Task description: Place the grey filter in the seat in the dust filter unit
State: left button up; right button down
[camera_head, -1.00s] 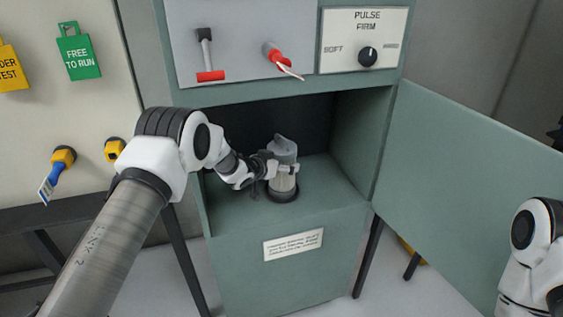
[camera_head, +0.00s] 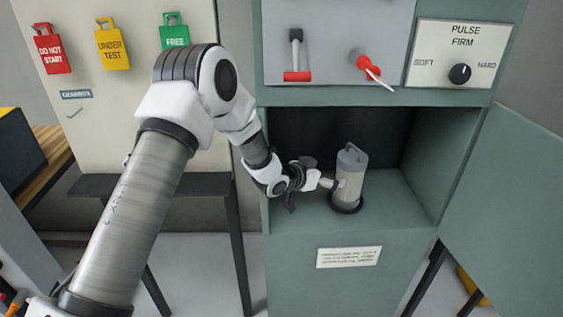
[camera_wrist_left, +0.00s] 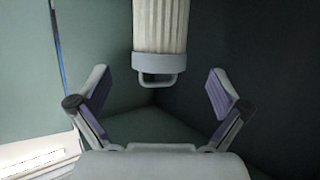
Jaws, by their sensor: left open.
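The grey filter (camera_head: 351,178) stands upright in the dark round seat (camera_head: 346,204) on the floor of the dust filter unit (camera_head: 350,222). It has a pleated body and a grey cap with a handle on top. My left gripper (camera_head: 333,184) is inside the unit, just left of the filter. In the left wrist view the gripper (camera_wrist_left: 158,95) is open and empty, its fingers spread. There the filter (camera_wrist_left: 160,30) with its handle lies beyond the fingertips, apart from them. How deep the filter's lower end sits in the seat is hidden. My right gripper is not in view.
The unit's open door (camera_head: 510,190) stands at the right. Above the opening are a lever with a red grip (camera_head: 297,60), a red handle (camera_head: 367,64) and a pulse knob (camera_head: 460,74). A board with coloured tags (camera_head: 112,43) is at the left.

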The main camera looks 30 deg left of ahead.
pick_arm(q)
jog(key=s+d+f+n+g+y, duration=0.25)
jog(key=s+f+g, duration=0.25)
jog(key=s+f, duration=1.3)
jog(key=s+f+n+g+y, duration=0.1)
jog(key=s+f+g, duration=0.3)
jog(key=s, duration=0.9)
jog(key=s+f+g+y, duration=0.1)
jog(key=s+f+g, duration=0.2)
jog(key=s, duration=1.1)
jog(key=shift+s+a+f+n+g, duration=0.15)
jog(key=shift+s+f+n+g, duration=0.2)
jog(key=shift+f, duration=0.45)
